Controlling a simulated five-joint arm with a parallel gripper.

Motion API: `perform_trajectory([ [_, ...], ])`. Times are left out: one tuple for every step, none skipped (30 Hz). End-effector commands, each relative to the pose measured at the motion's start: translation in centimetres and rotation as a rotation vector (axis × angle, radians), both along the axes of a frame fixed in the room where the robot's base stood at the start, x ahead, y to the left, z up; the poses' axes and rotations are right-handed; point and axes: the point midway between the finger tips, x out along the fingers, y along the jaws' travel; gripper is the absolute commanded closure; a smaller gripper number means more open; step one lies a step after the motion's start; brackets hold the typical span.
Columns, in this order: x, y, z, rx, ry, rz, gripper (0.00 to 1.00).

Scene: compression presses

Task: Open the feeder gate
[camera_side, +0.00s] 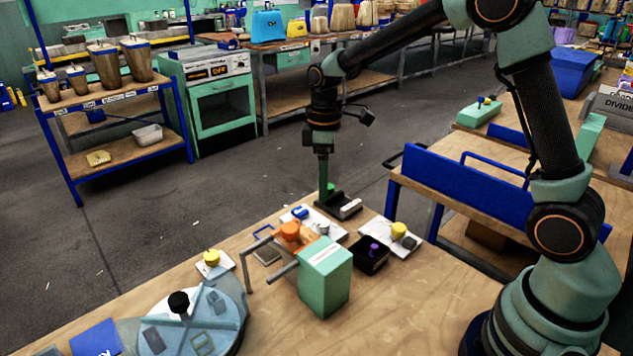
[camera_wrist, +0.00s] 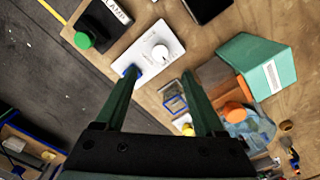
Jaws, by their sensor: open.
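My gripper (camera_side: 324,190) points down above the far edge of the workbench. In the wrist view its two fingers (camera_wrist: 160,78) are apart with nothing between them. The left fingertip overlaps a small blue lever (camera_wrist: 132,72) on a white plate (camera_wrist: 148,60) with a round dial; contact cannot be told. The blue lever also shows in the side view (camera_side: 300,213). No part is legibly marked as the feeder gate.
A black base with a green button (camera_wrist: 84,40) is beside the white plate. A black bin with a purple knob (camera_side: 372,252) and a yellow knob (camera_side: 399,230) sit right. A grey bent bar (camera_side: 249,262) stands left of the green box. A round turntable (camera_side: 200,318) lies front left.

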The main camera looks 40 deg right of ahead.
Motion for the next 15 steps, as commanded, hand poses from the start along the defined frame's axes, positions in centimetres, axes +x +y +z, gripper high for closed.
perform_trajectory([
  [-0.1, 0.0, -1.0, 0.0, 0.006, -0.001, 0.29],
  [-0.1, 0.0, -1.6, 0.0, 0.006, -0.001, 0.29],
  [-0.1, 0.0, -2.3, 0.0, 0.006, -0.001, 0.29],
  [-0.2, 0.0, -3.0, 0.0, 0.007, -0.001, 0.29],
  [-0.2, 0.0, -3.6, 0.0, 0.007, -0.001, 0.29],
  [-0.2, 0.0, -4.4, 0.0, 0.007, -0.002, 0.29],
  [-0.1, 0.0, -4.9, 0.0, 0.006, -0.002, 0.29],
  [-0.2, 0.0, -5.5, 0.0, 0.006, -0.002, 0.29],
  [-0.2, 0.0, -6.2, 0.0, 0.006, -0.002, 0.29],
  [-0.1, 0.0, -6.7, 0.0, 0.006, -0.002, 0.29],
  [-0.1, 0.0, -7.2, 0.0, 0.004, -0.002, 0.29],
  [-0.2, 0.0, -7.8, 0.0, 0.004, -0.002, 0.29],
  [-0.2, 0.0, -8.2, 0.0, 0.004, -0.002, 0.29],
  [-0.1, 0.0, -8.6, 0.0, 0.004, -0.002, 0.29],
  [-0.1, 0.0, -9.0, -0.001, 0.004, -0.002, 0.29],
])
